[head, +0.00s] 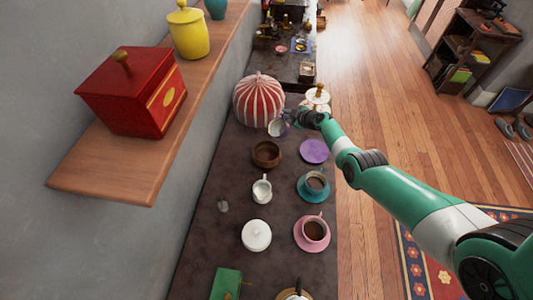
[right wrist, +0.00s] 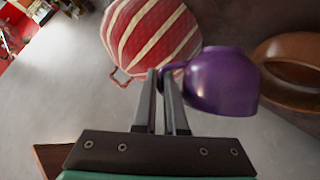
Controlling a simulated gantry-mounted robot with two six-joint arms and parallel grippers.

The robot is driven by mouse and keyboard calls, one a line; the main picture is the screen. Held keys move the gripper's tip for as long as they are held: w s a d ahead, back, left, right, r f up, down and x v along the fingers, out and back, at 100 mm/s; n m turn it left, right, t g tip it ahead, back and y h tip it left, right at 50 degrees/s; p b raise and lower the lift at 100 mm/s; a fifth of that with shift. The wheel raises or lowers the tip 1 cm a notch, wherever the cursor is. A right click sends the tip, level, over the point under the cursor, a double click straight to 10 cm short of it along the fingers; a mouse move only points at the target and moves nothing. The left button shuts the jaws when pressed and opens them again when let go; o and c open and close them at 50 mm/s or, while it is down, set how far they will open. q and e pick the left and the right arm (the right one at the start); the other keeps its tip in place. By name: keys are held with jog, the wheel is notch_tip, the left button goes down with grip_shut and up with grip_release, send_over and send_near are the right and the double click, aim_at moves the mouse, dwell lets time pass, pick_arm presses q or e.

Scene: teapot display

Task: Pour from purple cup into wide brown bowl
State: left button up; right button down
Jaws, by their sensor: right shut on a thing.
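The purple cup (right wrist: 222,82) is in my right gripper (head: 291,117), whose fingers (right wrist: 168,78) are shut on its handle side. In the head view the cup (head: 276,128) looks tipped, with its pale inside facing the camera. It is held just beyond the wide brown bowl (head: 266,161) as seen there. The bowl (right wrist: 290,105) also shows at the right of the right wrist view, beside the cup. I cannot see any liquid leaving the cup. My left gripper is not in view.
A red-and-white striped teapot cover (head: 258,99) stands close behind the cup. A purple saucer (head: 313,151) lies empty right of the bowl. A white creamer (head: 262,190), teal cup (head: 316,181) and pink cup (head: 315,231) stand nearer. A wooden shelf (head: 110,175) runs along the left wall.

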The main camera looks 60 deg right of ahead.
jog(key=s+d+f+m+t+y+b, duration=0.1)
jog(key=f+b, duration=0.2)
jog(key=b, duration=0.2)
jog(key=s+d+f+m+b, duration=0.2)
jog(key=f+b, duration=0.1)
jog(key=b, duration=0.3)
jog(key=s+d+f+m+t+y+b, duration=0.1)
jog(key=s+d+f+b, duration=0.1)
jog(key=b, duration=0.4)
jog(key=shift+s+f+m+t+y, duration=0.1)
jog(key=shift+f+m+t+y, duration=0.25)
jog(key=shift+f, duration=0.25)
jog(key=shift+s+d+m+b, duration=0.15)
jog(key=shift+m+b, duration=0.1)
jog(key=shift+b, duration=0.5)
